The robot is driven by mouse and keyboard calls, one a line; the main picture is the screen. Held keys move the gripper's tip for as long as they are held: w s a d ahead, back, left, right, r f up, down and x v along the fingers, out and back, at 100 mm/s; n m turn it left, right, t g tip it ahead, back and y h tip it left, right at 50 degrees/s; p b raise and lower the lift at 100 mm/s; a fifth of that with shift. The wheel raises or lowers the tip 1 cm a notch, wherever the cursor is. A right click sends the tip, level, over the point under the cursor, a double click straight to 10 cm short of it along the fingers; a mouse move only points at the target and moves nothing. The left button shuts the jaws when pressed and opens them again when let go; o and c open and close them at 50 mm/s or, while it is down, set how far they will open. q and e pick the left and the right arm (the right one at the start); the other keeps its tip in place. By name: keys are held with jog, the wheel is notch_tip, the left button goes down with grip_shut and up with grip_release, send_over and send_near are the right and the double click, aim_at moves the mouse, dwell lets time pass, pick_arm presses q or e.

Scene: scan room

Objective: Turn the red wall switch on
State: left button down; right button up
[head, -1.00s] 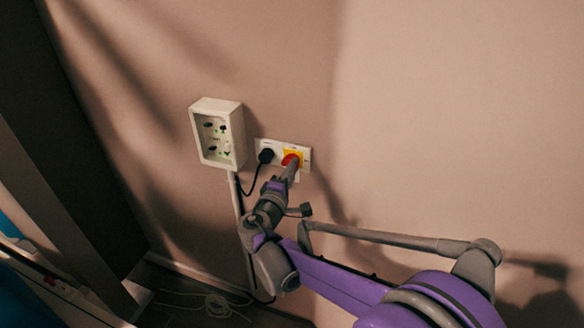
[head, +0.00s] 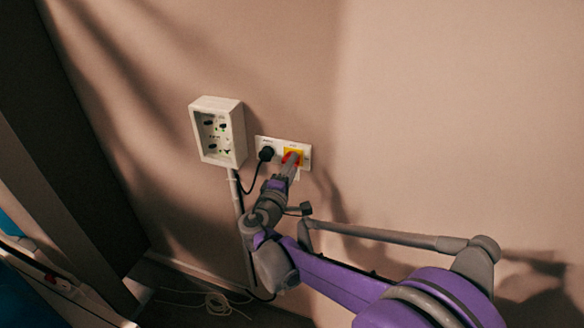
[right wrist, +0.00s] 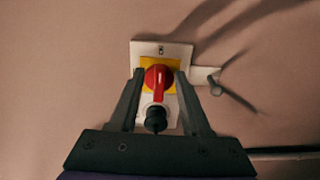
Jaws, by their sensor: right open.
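The red wall switch (right wrist: 158,77) is a rotary knob on a yellow square (right wrist: 175,66) of a white wall plate. In the right wrist view its handle points down the picture. My right gripper (right wrist: 159,74) is open, with one finger on each side of the knob; I cannot tell whether either touches it. In the head view the right gripper (head: 292,163) covers much of the knob, leaving bits of red and the yellow square (head: 294,151) showing. My left gripper is not in view.
A black plug (head: 266,154) with a cable sits beside the switch on the same plate. A white socket box (head: 220,132) is to its left, with white conduit below. Coiled cable (head: 217,303) lies on the floor. The wall to the right is bare.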

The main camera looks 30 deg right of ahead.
jog(key=b+v, duration=0.1)
jog(key=v, duration=1)
jog(key=s+d+f+m+g+y, duration=0.2)
jog(key=s+f+m+g+y, duration=0.3)
jog(key=s+f, duration=0.65)
jog(key=s+a+f+m+g+y, duration=0.1)
jog(key=s+a+f+m+y, duration=0.2)
jog(key=s+a+f+y, duration=0.2)
jog(key=s+a+y, duration=0.3)
jog(key=a, duration=0.1)
jog(key=shift+s+f+y, duration=0.4)
